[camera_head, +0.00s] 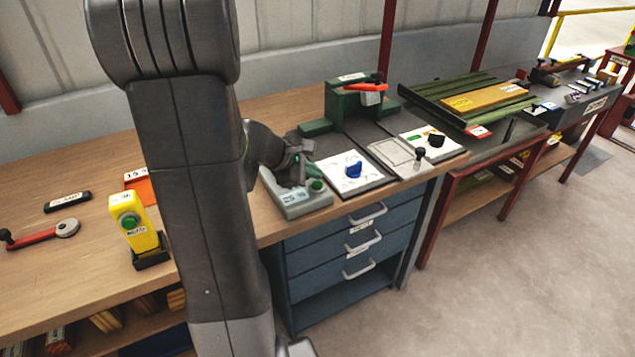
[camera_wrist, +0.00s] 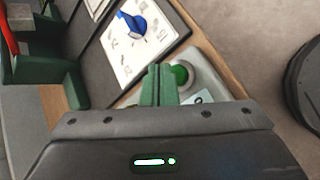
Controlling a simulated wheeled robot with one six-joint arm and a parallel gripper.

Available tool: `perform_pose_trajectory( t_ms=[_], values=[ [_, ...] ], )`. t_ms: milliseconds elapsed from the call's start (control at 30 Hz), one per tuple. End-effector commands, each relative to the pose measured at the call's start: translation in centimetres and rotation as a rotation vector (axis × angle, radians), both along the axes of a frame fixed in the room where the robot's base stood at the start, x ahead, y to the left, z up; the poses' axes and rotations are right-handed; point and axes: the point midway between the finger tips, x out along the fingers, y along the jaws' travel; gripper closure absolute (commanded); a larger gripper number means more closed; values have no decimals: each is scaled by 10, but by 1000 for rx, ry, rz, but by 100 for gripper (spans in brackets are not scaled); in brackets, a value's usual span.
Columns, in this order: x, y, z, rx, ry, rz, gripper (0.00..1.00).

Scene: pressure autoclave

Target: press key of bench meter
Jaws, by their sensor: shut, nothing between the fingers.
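A low grey-green box with a round green key (camera_head: 316,185) sits at the front edge of the wooden bench; I take it to be the bench meter (camera_head: 296,205). Its label is too small to read surely. In the wrist view the green key (camera_wrist: 180,75) shows just right of my fingertips, on the pale box (camera_wrist: 208,75). My gripper (camera_wrist: 160,70) is shut and empty, with its fingers side by side close to the key. Contact cannot be told. In the head view my gripper (camera_head: 300,174) is over the box, partly hidden by its own wrist.
A white plate with a blue knob (camera_head: 353,170) lies right of the box. Another plate has a black knob (camera_head: 436,140). A green clamp-like stand (camera_head: 350,105) with a red lever is behind. A yellow device (camera_head: 130,225) with a green button stands left.

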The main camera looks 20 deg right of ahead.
Motion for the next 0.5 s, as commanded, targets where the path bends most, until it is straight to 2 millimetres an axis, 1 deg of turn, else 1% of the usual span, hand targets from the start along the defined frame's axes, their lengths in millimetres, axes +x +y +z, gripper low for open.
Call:
perform_pose_trajectory(
  t_ms=[167,267,500],
  values=[
    [0,0,3,0,-1,-1,100],
    [0,0,11,0,-1,0,100],
    [0,0,36,0,-1,0,100]
  ],
)
